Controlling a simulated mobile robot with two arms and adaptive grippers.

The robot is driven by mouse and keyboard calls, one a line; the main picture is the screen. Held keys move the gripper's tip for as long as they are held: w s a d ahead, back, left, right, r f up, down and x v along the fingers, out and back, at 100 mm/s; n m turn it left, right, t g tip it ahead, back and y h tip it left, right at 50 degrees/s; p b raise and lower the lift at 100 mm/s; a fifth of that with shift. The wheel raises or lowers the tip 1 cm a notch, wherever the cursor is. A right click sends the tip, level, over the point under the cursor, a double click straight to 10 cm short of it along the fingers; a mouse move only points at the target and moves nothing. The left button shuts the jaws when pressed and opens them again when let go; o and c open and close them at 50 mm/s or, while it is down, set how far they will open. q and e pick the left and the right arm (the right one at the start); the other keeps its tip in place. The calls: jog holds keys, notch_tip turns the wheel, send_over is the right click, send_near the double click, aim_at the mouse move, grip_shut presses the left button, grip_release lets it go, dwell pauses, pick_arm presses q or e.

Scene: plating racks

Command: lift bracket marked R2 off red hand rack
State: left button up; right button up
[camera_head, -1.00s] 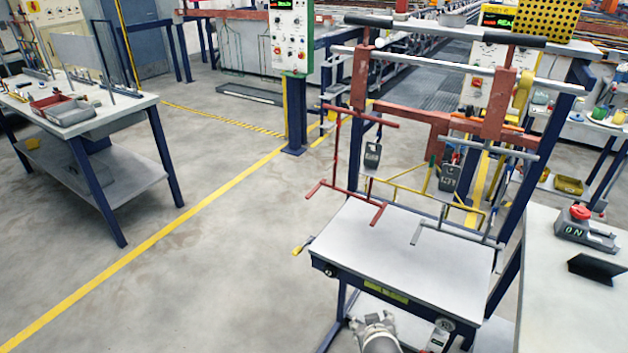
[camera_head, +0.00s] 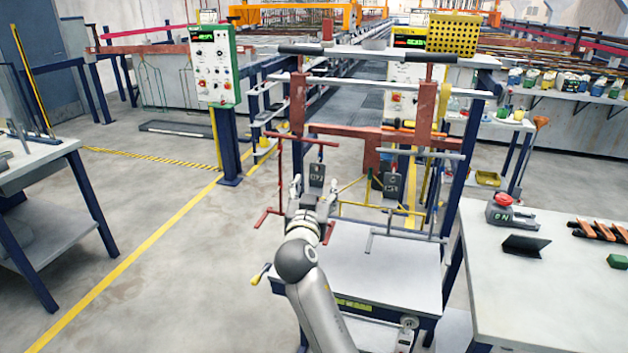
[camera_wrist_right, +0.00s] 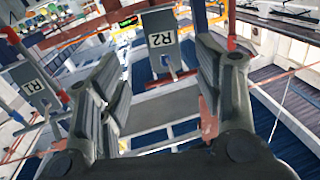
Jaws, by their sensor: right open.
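A grey bracket marked R2 (camera_wrist_right: 162,42) shows upside down in the right wrist view, beyond the gap between my fingers. It appears to be the dark bracket (camera_head: 316,178) hanging at the red hand rack in the head view, where its mark is too small to read. The red hand rack (camera_head: 280,178) stands on the left of the work stand, partly hidden by my arm. My right gripper (camera_head: 311,190) is open and empty just in front of the bracket, its fingers toward it. The fingers also show in the wrist view (camera_wrist_right: 165,85). My left gripper is not in view.
A second bracket marked R1 (camera_wrist_right: 36,83) hangs nearby; it appears right of centre in the head view (camera_head: 391,185). A yellow rack (camera_head: 355,207) and grey rack (camera_head: 400,236) stand beside the red one. A white table (camera_head: 560,300) is at right.

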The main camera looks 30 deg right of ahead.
aim_at(318, 175)
jog(key=p+x, duration=0.2)
jog(key=x, duration=0.6)
jog(key=shift+w+d+p, duration=0.3)
jog(key=shift+w+d, duration=0.2)
jog(key=shift+w, duration=0.05)
jog(key=c, duration=1.1)
jog(key=shift+c, duration=0.2)
jog(key=shift+r, duration=0.1)
jog(key=shift+s+a+r, duration=0.15)
jog(key=shift+a+r, duration=0.05)
jog(key=shift+r, duration=0.2)
